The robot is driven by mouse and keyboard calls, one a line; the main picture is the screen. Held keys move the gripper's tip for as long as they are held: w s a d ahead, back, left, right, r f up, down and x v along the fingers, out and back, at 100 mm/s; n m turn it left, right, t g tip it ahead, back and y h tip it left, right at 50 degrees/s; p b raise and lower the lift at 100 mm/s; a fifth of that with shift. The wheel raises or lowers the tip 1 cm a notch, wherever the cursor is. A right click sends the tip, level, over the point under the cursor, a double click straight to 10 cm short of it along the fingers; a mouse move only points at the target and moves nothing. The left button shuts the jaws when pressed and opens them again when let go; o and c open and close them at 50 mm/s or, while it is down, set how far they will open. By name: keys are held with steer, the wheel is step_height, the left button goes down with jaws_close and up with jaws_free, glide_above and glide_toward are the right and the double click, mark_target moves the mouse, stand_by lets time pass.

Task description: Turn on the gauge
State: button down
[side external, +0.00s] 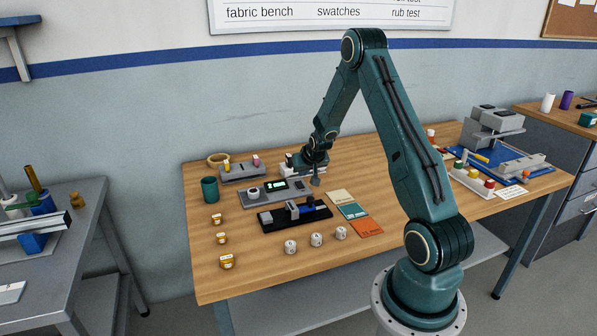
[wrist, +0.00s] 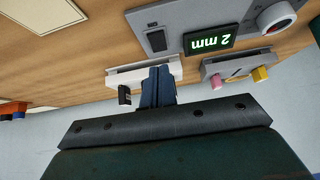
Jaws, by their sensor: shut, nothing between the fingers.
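The gauge is a grey box (side external: 262,200) near the middle of the table, with a lit green display (side external: 277,186) and a round knob (side external: 254,193). In the wrist view the gauge (wrist: 180,22) is at the top. Its display (wrist: 209,40) reads "2 mm" upside down, and a dark rectangular switch (wrist: 157,40) sits to the left of it. My gripper (wrist: 158,72) has its blue fingers together and empty, below the switch in that view. In the side view my gripper (side external: 315,181) is at the right end of the gauge; contact cannot be told.
A white block (wrist: 125,76) stands near my fingers. A grey holder (side external: 240,172) with pink and yellow pegs is behind the gauge. A black tray (side external: 270,223) lies in front, with coloured swatches (side external: 352,211) to its right. A teal cup (side external: 209,189) stands left.

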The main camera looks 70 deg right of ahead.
steer(key=s+a+f+v, duration=0.1)
steer(key=v, duration=0.9)
steer(key=shift+s+a+r, duration=0.15)
steer(key=s+a+r+n+y, duration=0.1)
steer(key=a+r+n, duration=0.1)
steer(key=a+r, duration=0.65)
steer(key=a+r+n+y, duration=0.2)
steer(key=a+r, duration=0.3)
steer(key=a, duration=0.6)
steer(key=s+a+r+n+y, duration=0.1)
steer(key=s+a+r+n, duration=0.1)
steer(key=s+a, duration=0.5)
steer(key=s+a+r+n+y, duration=0.1)
steer(key=s+a+r+n, duration=0.1)
steer(key=s+a, duration=0.5)
steer(key=shift+s+r+n, duration=0.35)
steer(key=shift+s+n, duration=0.15)
steer(key=shift+s, duration=0.3)
